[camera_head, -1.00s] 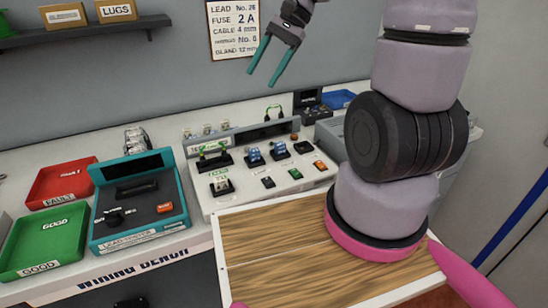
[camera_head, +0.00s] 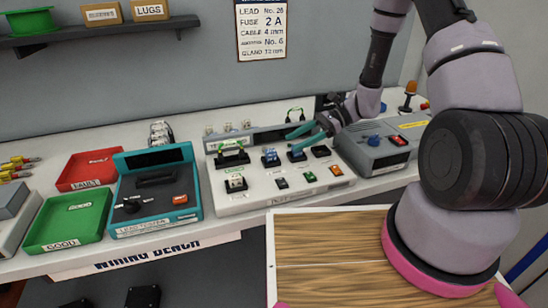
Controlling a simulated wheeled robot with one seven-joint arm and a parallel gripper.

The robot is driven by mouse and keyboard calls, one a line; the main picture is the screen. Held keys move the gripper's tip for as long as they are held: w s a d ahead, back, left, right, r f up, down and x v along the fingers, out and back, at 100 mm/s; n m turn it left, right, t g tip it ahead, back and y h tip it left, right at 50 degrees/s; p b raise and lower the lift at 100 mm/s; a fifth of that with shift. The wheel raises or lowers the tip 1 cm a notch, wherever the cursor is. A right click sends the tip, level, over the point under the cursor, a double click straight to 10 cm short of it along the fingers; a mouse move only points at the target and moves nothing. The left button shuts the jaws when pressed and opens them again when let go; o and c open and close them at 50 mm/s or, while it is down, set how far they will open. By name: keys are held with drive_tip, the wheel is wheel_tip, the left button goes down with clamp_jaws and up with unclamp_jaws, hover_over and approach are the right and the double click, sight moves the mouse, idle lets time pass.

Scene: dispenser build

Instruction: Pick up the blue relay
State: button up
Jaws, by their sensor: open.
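Two small blue relays sit in black sockets on the white dispenser panel. The left blue relay (camera_head: 270,155) is in clear view. The right blue relay (camera_head: 297,156) is partly hidden behind my gripper. My gripper (camera_head: 290,143) has teal fingers, spread apart and pointing left, just above the right relay. Nothing shows between the fingers. I cannot tell whether a finger touches the relay.
The white panel (camera_head: 262,197) also bears green, white and black parts in sockets and small coloured buttons. A teal lead tester (camera_head: 130,220), a green tray (camera_head: 48,248) and a red tray (camera_head: 75,178) stand left. A grey box (camera_head: 365,152) stands right.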

sight(271, 157)
drive_tip(key=x, duration=0.7)
drive_tip(key=shift+a, duration=0.35)
drive_tip(key=shift+c, duration=0.3)
clamp_jaws()
